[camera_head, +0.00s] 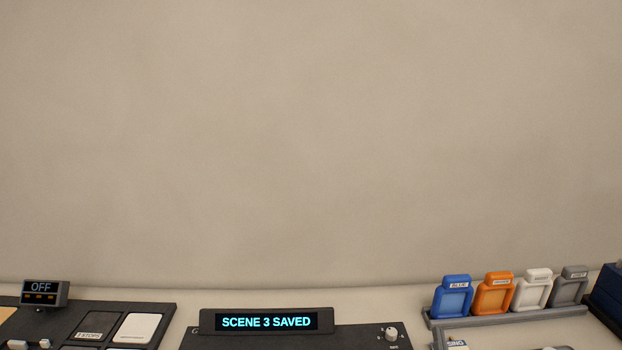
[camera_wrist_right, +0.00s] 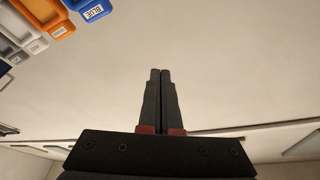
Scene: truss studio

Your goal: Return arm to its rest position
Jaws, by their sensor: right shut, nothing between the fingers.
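My right gripper (camera_wrist_right: 160,75) shows in the right wrist view, with its two dark fingers together and nothing between them. Pale bare surface lies around the fingertips, and the coloured frames are apart from them at the upper left. No gripper or arm shows in the head view. My left gripper is in neither view.
A console display (camera_head: 266,322) reads "SCENE 3 SAVED". At the right, blue (camera_head: 453,297), orange (camera_head: 493,293), white (camera_head: 532,290) and grey (camera_head: 569,286) frames stand in a grey rack (camera_head: 510,317). A small box (camera_head: 44,292) at the left reads "OFF".

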